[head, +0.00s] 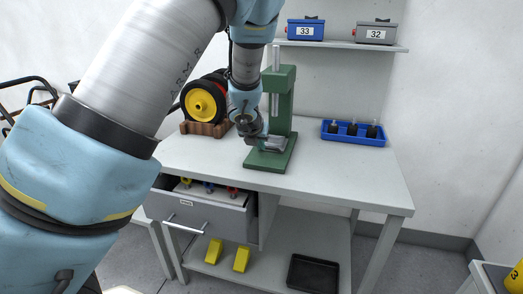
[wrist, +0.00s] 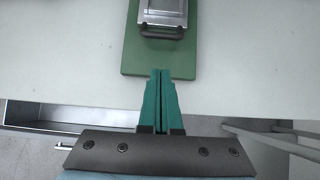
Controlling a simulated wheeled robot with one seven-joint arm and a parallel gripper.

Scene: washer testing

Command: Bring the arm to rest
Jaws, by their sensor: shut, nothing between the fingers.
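My gripper (wrist: 161,72) is shut, its two teal fingers together and empty in the wrist view. A grey metal fixture with a dark handle (wrist: 162,32) sits on that plate. In the head view my arm reaches from the left over the table, and the wrist hangs in front of the green press (head: 285,105). The fingers are hard to make out there. I cannot tell how high they are above the table.
The white workbench (head: 340,180) has an open drawer (head: 210,215) below its top at left. A wheel rack (head: 204,129) stands at back left, a blue tray (head: 353,141) at back right. Boxes 33 (head: 305,30) and 32 (head: 376,34) sit on the wall shelf. The right front top is clear.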

